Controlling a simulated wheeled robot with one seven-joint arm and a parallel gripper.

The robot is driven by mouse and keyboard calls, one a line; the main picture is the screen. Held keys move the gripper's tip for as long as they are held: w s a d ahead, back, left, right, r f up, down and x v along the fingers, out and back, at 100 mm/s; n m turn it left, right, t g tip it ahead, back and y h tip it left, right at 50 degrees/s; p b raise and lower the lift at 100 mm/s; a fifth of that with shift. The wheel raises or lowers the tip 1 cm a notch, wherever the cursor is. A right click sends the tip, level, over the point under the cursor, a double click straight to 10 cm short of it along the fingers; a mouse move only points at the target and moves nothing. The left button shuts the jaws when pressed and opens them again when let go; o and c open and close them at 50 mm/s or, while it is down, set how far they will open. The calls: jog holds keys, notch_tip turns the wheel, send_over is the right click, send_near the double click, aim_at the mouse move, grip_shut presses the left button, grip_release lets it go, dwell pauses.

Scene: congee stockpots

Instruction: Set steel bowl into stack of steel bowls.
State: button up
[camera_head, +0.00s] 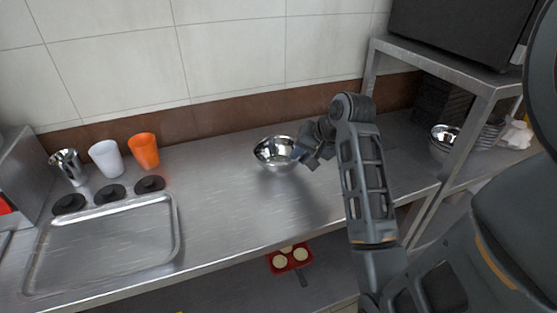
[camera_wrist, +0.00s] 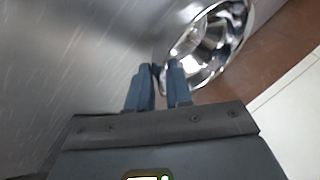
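The steel bowl (camera_head: 272,150) is over the middle of the steel counter, near the back wall. My gripper (camera_head: 306,150) is at the bowl's right side in the head view. In the wrist view, the two fingers (camera_wrist: 163,70) are close together with the bowl's rim between their tips, and the bowl (camera_wrist: 212,45) extends up and right. Whether the bowl touches the counter is hard to tell. The stack of steel bowls (camera_head: 443,140) stands at the right under the raised shelf, partly behind the shelf leg.
A shelf leg (camera_head: 465,145) rises before the stack, with a dark appliance (camera_head: 455,28) above. Plates (camera_head: 489,135) and a white cloth (camera_head: 516,134) sit right of the stack. Cups (camera_head: 106,158), black lids (camera_head: 110,194) and an empty tray (camera_head: 105,240) occupy the left.

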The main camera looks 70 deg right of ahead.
jog(key=shift+x, duration=1.3)
jog(key=shift+c, duration=0.3)
grip_shut()
notch_tip(320, 180, up, 18)
jog(key=p, duration=0.4)
